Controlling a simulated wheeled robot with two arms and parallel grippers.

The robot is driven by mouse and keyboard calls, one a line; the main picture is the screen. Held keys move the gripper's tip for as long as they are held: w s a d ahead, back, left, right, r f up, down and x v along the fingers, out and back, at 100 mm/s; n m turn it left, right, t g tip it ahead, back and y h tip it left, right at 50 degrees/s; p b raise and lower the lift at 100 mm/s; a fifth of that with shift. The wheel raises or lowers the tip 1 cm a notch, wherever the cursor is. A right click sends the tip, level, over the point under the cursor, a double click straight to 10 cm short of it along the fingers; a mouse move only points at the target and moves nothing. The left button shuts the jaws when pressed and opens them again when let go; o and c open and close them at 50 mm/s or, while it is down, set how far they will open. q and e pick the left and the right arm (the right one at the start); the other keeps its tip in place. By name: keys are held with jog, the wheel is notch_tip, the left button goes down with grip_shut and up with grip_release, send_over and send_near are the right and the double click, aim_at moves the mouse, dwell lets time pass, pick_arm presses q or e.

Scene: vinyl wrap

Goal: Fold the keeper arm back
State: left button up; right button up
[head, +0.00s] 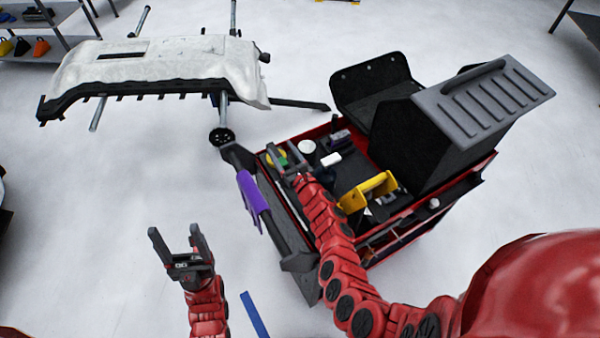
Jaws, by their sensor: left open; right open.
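A tool cart (330,125) stands right of centre. A dark rail or holder (285,235) runs along its left side, with a purple roll (253,195) on it. I cannot tell for sure which dark part is the keeper arm; my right arm covers some of that side. My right gripper (281,160) is open over the cart's far left corner, close to a green and yellow item (276,158); whether it touches anything is unclear. My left gripper (176,236) is open and empty, pointing up the picture, left of the cart and apart from the purple roll.
The cart top holds a yellow tool (368,191), a white round item (307,146) and a black case with a grey lid (482,98). A white bumper (160,65) lies on a stand at upper left. A blue strip (254,314) shows at the bottom. Floor between is clear.

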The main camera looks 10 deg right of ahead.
jog(key=v, duration=1.5)
jog(key=shift+r, duration=0.15)
jog(key=shift+s, duration=0.15)
